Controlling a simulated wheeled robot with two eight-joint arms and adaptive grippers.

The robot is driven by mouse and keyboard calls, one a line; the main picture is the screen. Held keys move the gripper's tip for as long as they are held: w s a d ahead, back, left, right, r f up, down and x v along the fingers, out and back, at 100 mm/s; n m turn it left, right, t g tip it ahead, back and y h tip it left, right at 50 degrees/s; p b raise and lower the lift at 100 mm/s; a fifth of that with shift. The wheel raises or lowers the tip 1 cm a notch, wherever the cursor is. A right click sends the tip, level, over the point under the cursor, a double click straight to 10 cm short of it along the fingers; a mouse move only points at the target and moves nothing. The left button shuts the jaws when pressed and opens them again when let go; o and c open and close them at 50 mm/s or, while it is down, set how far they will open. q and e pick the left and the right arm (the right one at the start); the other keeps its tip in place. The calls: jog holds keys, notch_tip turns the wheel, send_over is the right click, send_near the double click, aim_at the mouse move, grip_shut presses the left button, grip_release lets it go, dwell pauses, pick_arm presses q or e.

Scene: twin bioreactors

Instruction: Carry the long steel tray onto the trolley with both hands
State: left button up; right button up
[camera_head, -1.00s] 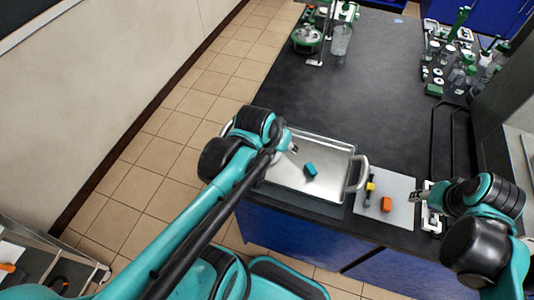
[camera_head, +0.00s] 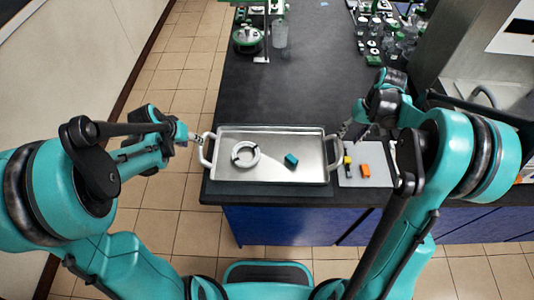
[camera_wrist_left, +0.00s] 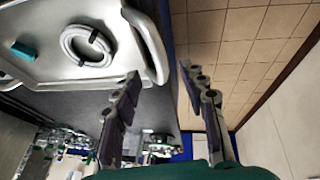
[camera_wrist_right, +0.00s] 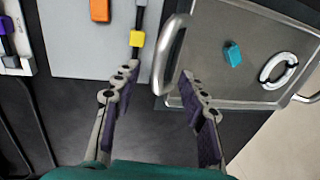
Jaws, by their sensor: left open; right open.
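The long steel tray (camera_head: 314,147) lies flat on the dark bench, with a looped handle at each short end. A white coil with dark bands (camera_head: 236,160) and a teal block (camera_head: 292,160) lie in it. My left gripper (camera_head: 196,138) is open at the tray's left handle (camera_head: 206,152). In the left wrist view this handle (camera_wrist_left: 152,42) reaches between the fingertips. My right gripper (camera_head: 343,131) is open at the right handle. In the right wrist view that handle (camera_wrist_right: 168,52) lies just ahead between the fingertips. I cannot make out the trolley.
A grey mat (camera_head: 353,178) with an orange block (camera_head: 365,170) and a yellow-and-black item (camera_head: 348,161) lies right of the tray. Glassware (camera_head: 400,45) and a green-topped device (camera_head: 247,40) stand farther back. The middle bench behind the tray is clear.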

aim_at(200, 147)
pick_arm(q)
jog(key=shift+f, duration=0.1)
pick_arm(e)
jog(key=shift+f, duration=0.1)
pick_arm(q)
jog(key=x, duration=0.7)
jog(key=shift+w+f, duration=0.2)
jog(key=shift+f, duration=0.05)
pick_arm(e)
jog(key=f, duration=0.3)
jog(key=a+f, duration=0.1)
jog(key=f, duration=0.3)
jog(key=shift+a+f, duration=0.2)
pick_arm(q)
grip_shut()
pick_arm(e)
grip_shut()
